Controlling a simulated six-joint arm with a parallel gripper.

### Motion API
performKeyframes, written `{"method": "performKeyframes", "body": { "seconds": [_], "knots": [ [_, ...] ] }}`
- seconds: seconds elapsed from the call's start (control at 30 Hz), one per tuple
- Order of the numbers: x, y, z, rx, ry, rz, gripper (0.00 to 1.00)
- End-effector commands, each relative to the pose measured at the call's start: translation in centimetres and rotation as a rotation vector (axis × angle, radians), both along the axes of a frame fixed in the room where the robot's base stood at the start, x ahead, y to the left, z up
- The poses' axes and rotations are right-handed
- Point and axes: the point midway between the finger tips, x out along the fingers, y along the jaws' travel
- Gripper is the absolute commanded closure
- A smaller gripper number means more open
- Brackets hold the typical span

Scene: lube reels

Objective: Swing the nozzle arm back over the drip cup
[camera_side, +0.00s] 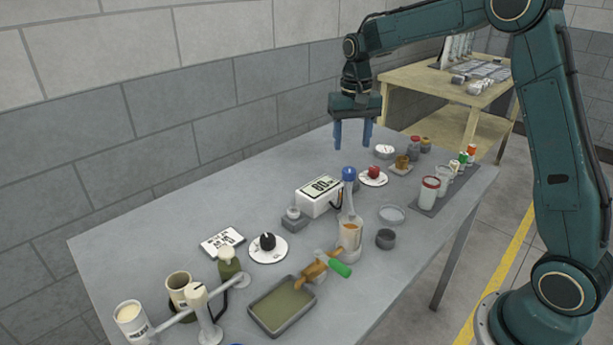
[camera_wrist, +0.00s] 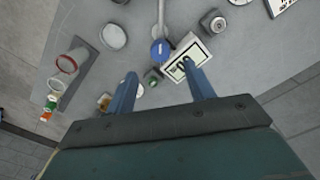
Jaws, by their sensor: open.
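My gripper (camera_side: 352,145) is open and empty, pointing down above the back part of the grey table. In the wrist view, my gripper (camera_wrist: 159,70) has its blue fingers spread apart. A pale bar with a blue knob (camera_side: 348,174) stands in front of it, and the knob also shows in the wrist view (camera_wrist: 159,49). A cup with orange contents (camera_side: 350,235) is at the bar's lower end. At the front left, a cream post (camera_side: 197,293) has a pale side arm (camera_side: 172,321) reaching left toward a white mug. I cannot tell which part is the nozzle arm or drip cup.
A white box reading 80 (camera_side: 320,196) stands beside the blue knob. A shallow tray (camera_side: 282,306), a green-handled tool (camera_side: 335,267), a small dark cup (camera_side: 385,238) and a red-rimmed jar (camera_side: 429,189) crowd the table. The back left of the table (camera_side: 230,200) is clear.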

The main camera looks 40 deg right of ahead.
Motion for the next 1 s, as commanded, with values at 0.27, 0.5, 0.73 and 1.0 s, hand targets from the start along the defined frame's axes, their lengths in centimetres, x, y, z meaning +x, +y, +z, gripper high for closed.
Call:
{"method": "performKeyframes", "body": {
  "seconds": [0.27, 0.5, 0.73, 1.0],
  "knots": [
    [0.0, 0.0, -4.4, 0.001, 0.003, 0.0, 0.47],
    [0.0, 0.0, -7.2, 0.0, 0.001, 0.0, 0.47],
    [0.0, 0.0, -8.2, -0.001, -0.001, 0.0, 0.47],
    [0.0, 0.0, -8.3, -0.001, -0.001, 0.0, 0.47]
  ]
}}
